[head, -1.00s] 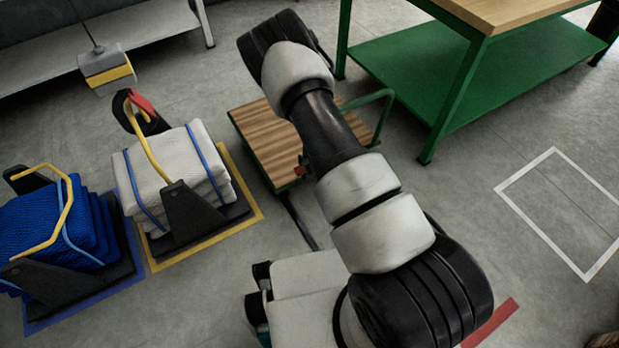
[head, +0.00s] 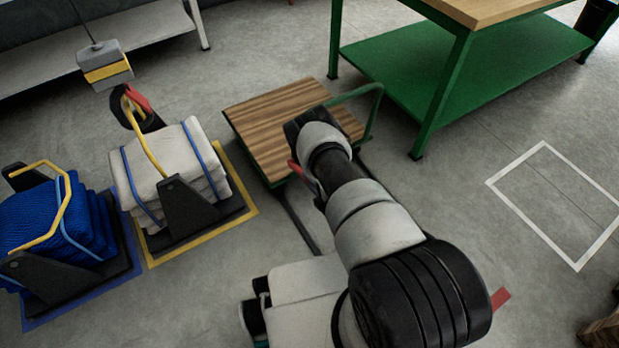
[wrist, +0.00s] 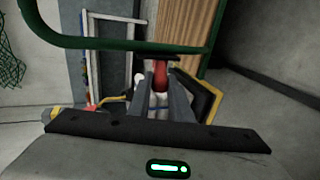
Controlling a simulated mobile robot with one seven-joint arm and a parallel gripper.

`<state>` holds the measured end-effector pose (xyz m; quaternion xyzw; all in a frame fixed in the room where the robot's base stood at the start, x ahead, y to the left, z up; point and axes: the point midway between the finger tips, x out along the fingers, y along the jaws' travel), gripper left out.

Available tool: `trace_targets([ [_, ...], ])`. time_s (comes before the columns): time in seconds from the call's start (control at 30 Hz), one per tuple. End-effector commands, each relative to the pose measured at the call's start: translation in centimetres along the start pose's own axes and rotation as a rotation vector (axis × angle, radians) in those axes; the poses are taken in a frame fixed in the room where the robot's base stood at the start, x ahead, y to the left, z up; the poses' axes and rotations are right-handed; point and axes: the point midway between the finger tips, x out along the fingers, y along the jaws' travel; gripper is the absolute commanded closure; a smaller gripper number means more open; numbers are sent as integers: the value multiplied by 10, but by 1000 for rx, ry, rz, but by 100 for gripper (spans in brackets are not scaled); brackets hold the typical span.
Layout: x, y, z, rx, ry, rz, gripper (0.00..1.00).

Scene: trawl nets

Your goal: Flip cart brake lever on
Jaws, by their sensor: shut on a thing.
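The cart (head: 265,120) has a wooden deck and a green tube handle (head: 372,112), and stands on the floor beyond my arm. Its handle also crosses the upper wrist view (wrist: 110,43). A red lever (head: 303,178) shows at the cart's near edge, partly hidden by my arm. In the wrist view, my gripper (wrist: 163,88) is shut on the red lever (wrist: 161,72), which sits between the two grey fingers. My arm hides the gripper in the head view. I cannot tell the lever's exact angle.
White nets (head: 190,158) and blue nets (head: 60,215) lie bundled on dark carriers at the left. A grey and yellow hoist block (head: 106,70) hangs above. A green workbench (head: 450,75) stands at the back right. The floor inside the white outline (head: 565,200) is clear.

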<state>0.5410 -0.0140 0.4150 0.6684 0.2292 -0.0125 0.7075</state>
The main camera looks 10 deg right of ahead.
Motion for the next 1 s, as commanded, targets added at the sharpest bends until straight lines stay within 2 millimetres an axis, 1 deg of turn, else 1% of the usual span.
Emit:
trace_targets([
  [0.47,2,-2,-2,1,4,16,100],
  [0.5,3,-2,-2,1,5,16,78],
  [0.6,2,-2,-2,1,4,15,62],
  [1.0,3,0,0,1,2,15,62],
])
